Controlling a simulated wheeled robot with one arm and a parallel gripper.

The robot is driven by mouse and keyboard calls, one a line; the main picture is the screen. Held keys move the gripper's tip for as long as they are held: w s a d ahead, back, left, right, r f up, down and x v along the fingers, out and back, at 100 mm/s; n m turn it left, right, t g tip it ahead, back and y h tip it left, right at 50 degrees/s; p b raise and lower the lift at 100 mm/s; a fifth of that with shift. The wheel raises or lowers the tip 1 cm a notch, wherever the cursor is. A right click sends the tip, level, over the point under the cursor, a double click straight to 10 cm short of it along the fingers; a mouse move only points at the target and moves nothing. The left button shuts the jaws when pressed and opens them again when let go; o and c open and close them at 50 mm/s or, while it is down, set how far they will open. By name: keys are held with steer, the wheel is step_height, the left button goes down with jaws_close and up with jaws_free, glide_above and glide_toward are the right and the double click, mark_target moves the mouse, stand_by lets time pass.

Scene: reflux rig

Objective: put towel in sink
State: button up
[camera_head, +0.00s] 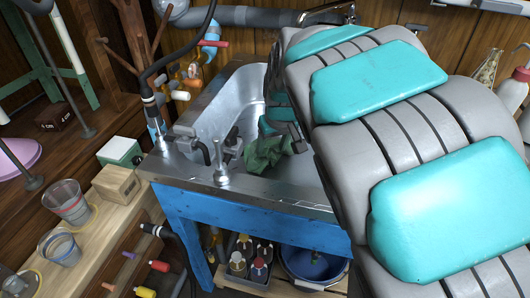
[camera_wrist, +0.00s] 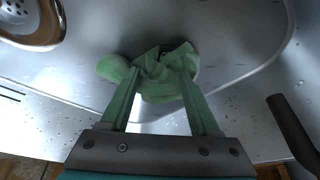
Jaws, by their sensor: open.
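The green towel (camera_head: 264,153) is crumpled at the sink (camera_head: 222,104), near its front rim. In the wrist view the towel (camera_wrist: 156,90) shows against the grey metal of the basin, bunched between and around the fingertips. My gripper (camera_wrist: 158,70) is open, with its two green fingers apart and their tips at the towel. I cannot tell whether the towel rests on the basin or touches both fingers. My arm hides the right part of the sink in the head view.
A metal tap fitting (camera_head: 228,150) stands at the front rim. A round drain (camera_wrist: 30,20) shows at the upper left in the wrist view. Two clear cups (camera_head: 68,202) and a wooden block (camera_head: 117,184) stand on the left bench. A blue bucket (camera_head: 312,268) is below.

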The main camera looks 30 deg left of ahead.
steer(key=v, duration=0.6)
steer(key=shift+s+r, duration=0.2)
steer(key=shift+s, duration=0.1)
steer(key=shift+w+f, duration=0.1)
steer(key=c, duration=0.4)
steer(key=shift+w+a+f, duration=0.1)
steer(key=shift+w+a, duration=0.2)
steer(key=shift+a, duration=0.2)
steer(key=shift+c, duration=1.4)
steer(key=shift+w+a, duration=0.4)
steer(key=shift+a, duration=0.2)
steer(key=shift+w+a, duration=0.35)
steer(key=shift+a, duration=0.2)
jaws_close()
steer(key=a+f, duration=0.1)
steer(key=w+f, duration=0.1)
steer(key=f, duration=0.1)
steer(key=shift+w+a+f, duration=0.1)
steer(key=shift+a, duration=0.3)
